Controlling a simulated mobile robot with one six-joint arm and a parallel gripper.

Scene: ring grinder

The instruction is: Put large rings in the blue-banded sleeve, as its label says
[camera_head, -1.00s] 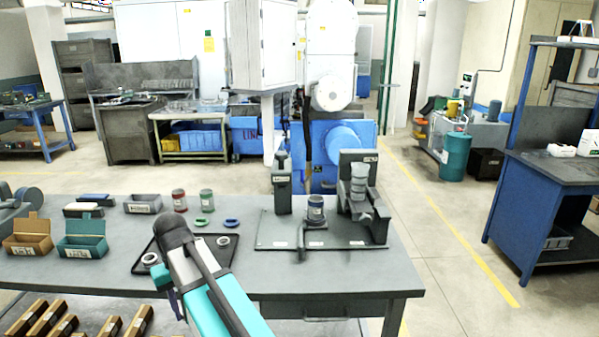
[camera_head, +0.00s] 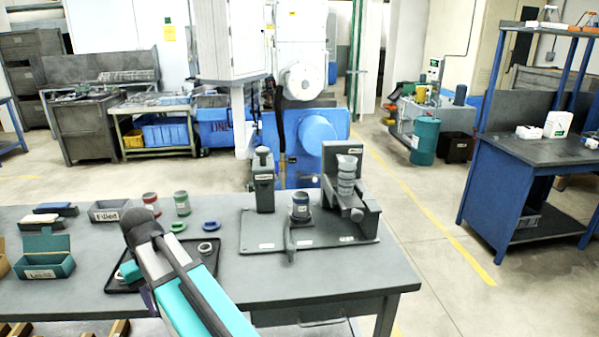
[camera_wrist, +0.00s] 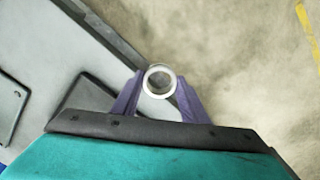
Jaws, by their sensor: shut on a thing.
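My gripper (camera_wrist: 158,90) shows in the wrist view with its purple fingers shut on a pale metal ring (camera_wrist: 146,80). The ring is held past the table's edge, with floor behind it; its size class cannot be told. In the head view my arm hides the fingers and ring. Another ring (camera_head: 206,247) lies on the black tray (camera_head: 214,266), partly behind my arm.
Red-banded (camera_head: 150,203) and green-banded (camera_head: 182,203) sleeves stand behind the tray, with a green lid (camera_head: 177,226) and a blue lid (camera_head: 210,226) nearby. A gauge stand (camera_head: 345,185) and a grey post (camera_head: 263,182) flank the blue-banded sleeve. A teal bin (camera_head: 45,262) sits left.

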